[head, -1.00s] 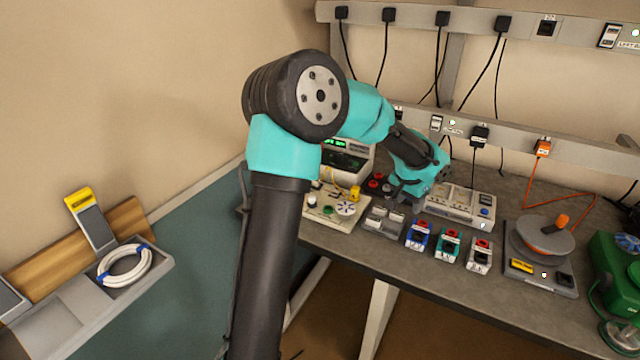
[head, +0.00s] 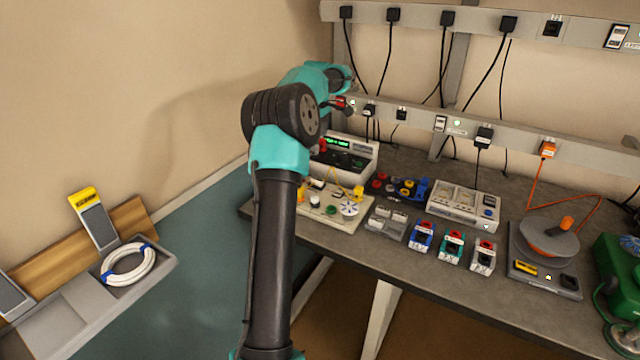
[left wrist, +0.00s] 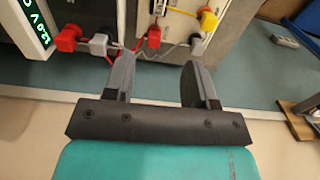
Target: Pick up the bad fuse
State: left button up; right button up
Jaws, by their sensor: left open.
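I cannot make out which piece is the bad fuse. The test board (head: 345,213), with a white dial and yellow and red plugs, stands on the bench next to the meter (head: 352,166). My left gripper (left wrist: 157,64) is open in the left wrist view, with nothing seen between its fingers. That view also shows the meter's green display (left wrist: 38,25), a red plug (left wrist: 68,38), a grey plug (left wrist: 99,45) and a yellow plug (left wrist: 208,18) ahead of the fingers. In the head view my arm partly covers the meter and board.
A blue rack (head: 421,188) with coloured pieces lies behind a grey tray (head: 385,226). Blue (head: 421,237), teal (head: 451,246) and grey (head: 482,256) holders line the bench front. Cords hang from the wall rails.

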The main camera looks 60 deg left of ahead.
pick_arm(q)
send_over(318, 179)
notch_tip(318, 179, down, 12)
jog(key=shift+s+f, duration=0.1)
jog(key=shift+f, duration=0.05)
dwell(0.5)
jog(key=shift+d+f, duration=0.1)
jog(key=shift+f, duration=2.5)
grip_shut()
jog(key=shift+r, duration=0.2)
